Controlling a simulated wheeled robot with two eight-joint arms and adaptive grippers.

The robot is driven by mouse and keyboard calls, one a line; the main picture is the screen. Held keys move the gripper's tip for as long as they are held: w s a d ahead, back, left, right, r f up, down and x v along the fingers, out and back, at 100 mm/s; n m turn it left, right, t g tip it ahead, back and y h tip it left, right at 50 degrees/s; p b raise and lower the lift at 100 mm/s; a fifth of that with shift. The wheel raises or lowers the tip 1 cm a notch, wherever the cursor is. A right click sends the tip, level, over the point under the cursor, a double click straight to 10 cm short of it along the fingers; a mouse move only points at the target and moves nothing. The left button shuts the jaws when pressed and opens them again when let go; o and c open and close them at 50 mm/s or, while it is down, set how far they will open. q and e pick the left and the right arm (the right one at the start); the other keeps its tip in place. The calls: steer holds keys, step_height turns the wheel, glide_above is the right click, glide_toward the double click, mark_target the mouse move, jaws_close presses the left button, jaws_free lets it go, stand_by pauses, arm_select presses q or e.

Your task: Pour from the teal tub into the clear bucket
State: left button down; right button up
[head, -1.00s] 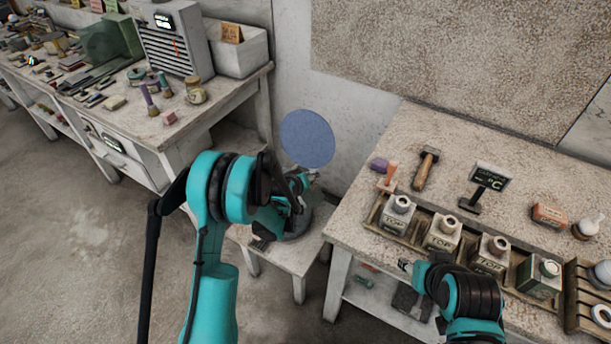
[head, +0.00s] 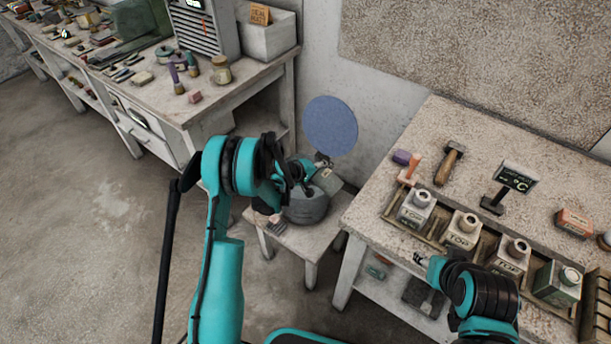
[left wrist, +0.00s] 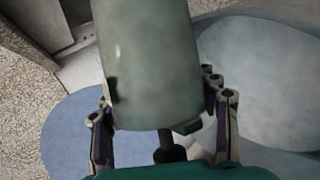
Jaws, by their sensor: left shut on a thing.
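My left gripper (head: 322,165) is above the low stool beside the right-hand bench. In the left wrist view the left gripper (left wrist: 163,125) has a finger on each side of a grey-green tub (left wrist: 150,60) and is shut on it. In the head view the tub (head: 328,181) is small and partly hidden by the arm. A grey, see-through-looking bucket (head: 305,212) stands on the stool just below the gripper. Its wide round form (left wrist: 265,85) fills the right of the wrist view. The tub's contents are not visible. My right gripper (head: 420,260) is by the right bench's front edge, its fingers too small to read.
The low stool (head: 283,238) stands between the left bench (head: 210,105) and the right bench (head: 390,155). A blue disc (head: 330,125) shows behind the gripper against the wall. Several labelled bottles (head: 463,231) stand in a rack on the right bench, with a hammer (head: 449,163) behind.

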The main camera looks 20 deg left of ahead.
stand_by(0.4)
arm_select(q)
steer(key=shift+r+h, duration=0.15)
steer(key=shift+h, duration=0.15)
steer(key=shift+a+n, duration=0.1)
steer(key=shift+n, duration=0.2)
steer(key=shift+w+r+h, duration=0.1)
steer(key=shift+h, duration=0.3)
steer(key=shift+a+n, duration=0.1)
steer(key=shift+n, duration=0.2)
steer(key=shift+r+h, duration=0.1)
steer(key=shift+h, duration=0.3)
steer(key=shift+a+r+n+h, duration=0.1)
steer(key=shift+n+h, duration=0.2)
steer(key=shift+n, duration=0.1)
